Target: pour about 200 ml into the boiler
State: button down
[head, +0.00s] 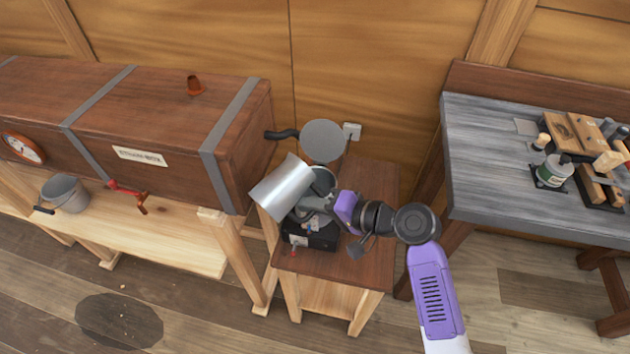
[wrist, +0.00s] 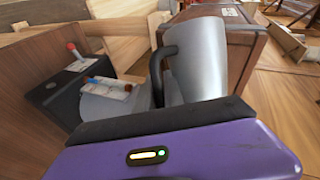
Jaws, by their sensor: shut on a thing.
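A grey metal jug (head: 282,187) with a black handle is tilted well over, its wide end toward the left in the head view. My gripper (head: 316,206) is shut on its handle, which shows in the wrist view (wrist: 160,72) beside the jug's wall (wrist: 200,62). The boiler, a grey pot on a black base (head: 322,240), stands on a small wooden stand; its base also shows in the wrist view (wrist: 66,96). A round grey lid (head: 322,140) stands raised behind the pot. The jug and my gripper hide much of the pot. I see no liquid or stream.
A long wooden box (head: 120,115) with metal bands stands left, close to the jug. A bucket (head: 66,193) and a red clamp-like thing (head: 128,190) are below it. A workbench (head: 490,165) with tools stands right. A dark patch (head: 118,318) marks the floor.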

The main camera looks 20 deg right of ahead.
aim_at(302, 195)
jog(key=shift+w+d+r+p, duration=0.15)
jog(key=shift+r+p, duration=0.15)
jog(key=shift+r, duration=0.15)
dwell(0.5)
jog(key=shift+a+r+m+y, duration=0.2)
jog(key=shift+r+m+y, duration=0.05)
jog(key=shift+m+y, duration=0.05)
jog(key=shift+r+p, duration=0.3)
jog(key=shift+p, duration=0.15)
dwell(0.5)
jog(key=shift+f, duration=0.1)
jog(key=f+b, duration=0.1)
jog(key=a+f+b, duration=0.1)
jog(key=shift+s+a+f+n+b, duration=0.1)
jog(key=shift+s+f+n+b, duration=0.15)
jog(key=shift+f+n+b, duration=0.15)
jog(key=shift+w+d+r+n+h+p, duration=0.1)
jog(key=shift+d+r+n+h+p, duration=0.1)
jog(key=shift+r+n+h+p, duration=0.4)
jog(key=shift+w+d+r+n+h+p, duration=0.1)
jog(key=shift+d+r+n+h+p, duration=0.1)
jog(key=shift+r+h+p, duration=0.7)
jog(key=shift+w+d+r+n+h+p, duration=0.1)
jog(key=shift+d+r+n+h+p, duration=0.25)
jog(key=shift+p, duration=0.7)
jog(key=shift+a+r, duration=0.15)
jog(key=shift+r, duration=0.1)
